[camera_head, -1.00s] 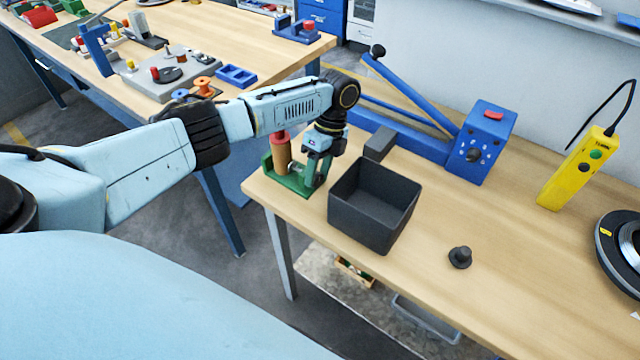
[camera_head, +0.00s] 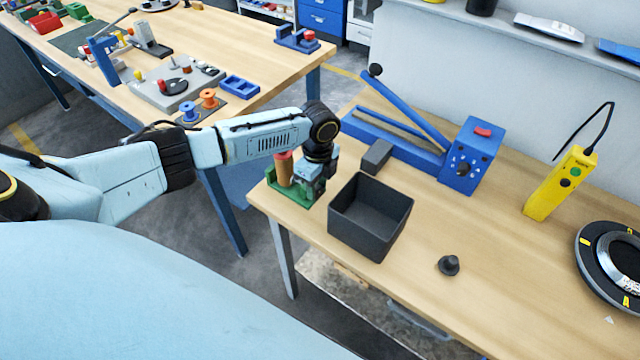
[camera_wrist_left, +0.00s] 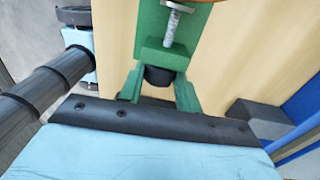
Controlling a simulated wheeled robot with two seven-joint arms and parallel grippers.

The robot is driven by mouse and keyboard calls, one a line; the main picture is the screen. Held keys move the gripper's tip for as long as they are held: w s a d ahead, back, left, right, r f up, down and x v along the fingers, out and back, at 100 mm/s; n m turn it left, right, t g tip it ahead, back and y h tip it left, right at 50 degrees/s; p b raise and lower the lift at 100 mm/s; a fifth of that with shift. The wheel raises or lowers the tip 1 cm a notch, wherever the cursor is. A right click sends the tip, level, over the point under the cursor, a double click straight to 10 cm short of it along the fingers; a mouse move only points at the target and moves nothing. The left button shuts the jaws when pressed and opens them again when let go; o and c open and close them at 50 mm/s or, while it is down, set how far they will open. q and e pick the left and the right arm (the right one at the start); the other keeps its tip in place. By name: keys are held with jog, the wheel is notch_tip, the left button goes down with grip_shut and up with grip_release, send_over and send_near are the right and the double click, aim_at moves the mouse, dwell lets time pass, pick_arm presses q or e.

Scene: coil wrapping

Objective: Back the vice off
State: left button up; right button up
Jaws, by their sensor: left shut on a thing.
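The small green vice (camera_head: 290,195) stands at the left end of the near workbench. It also shows in the left wrist view (camera_wrist_left: 160,53), with its metal screw (camera_wrist_left: 173,22) and a dark knob (camera_wrist_left: 158,76) at the screw's near end. A copper-brown cylinder with a reddish top (camera_head: 284,169) stands upright in the vice. My left gripper (camera_head: 309,178) is right beside the vice. In the left wrist view its two green fingers (camera_wrist_left: 158,88) are shut on the dark knob, one on each side. My right gripper is not in view.
An open dark bin (camera_head: 372,243) stands close right of the vice, with a small grey block (camera_head: 377,156) behind it. A blue lever tool (camera_head: 466,155), a yellow pendant (camera_head: 560,184), a black knob (camera_head: 448,265) and a dark reel (camera_head: 590,262) lie farther right. The bench front is clear.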

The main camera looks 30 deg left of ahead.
pick_arm(q)
jog(key=shift+s, duration=0.1)
jog(key=shift+s+r+t+p, duration=0.15)
jog(key=shift+s+t+p, duration=0.2)
jog(key=shift+t+p, duration=0.95)
jog(key=shift+p, duration=0.2)
jog(key=shift+f+t, duration=0.25)
jog(key=shift+t, duration=0.45)
jog(key=shift+a, duration=0.1)
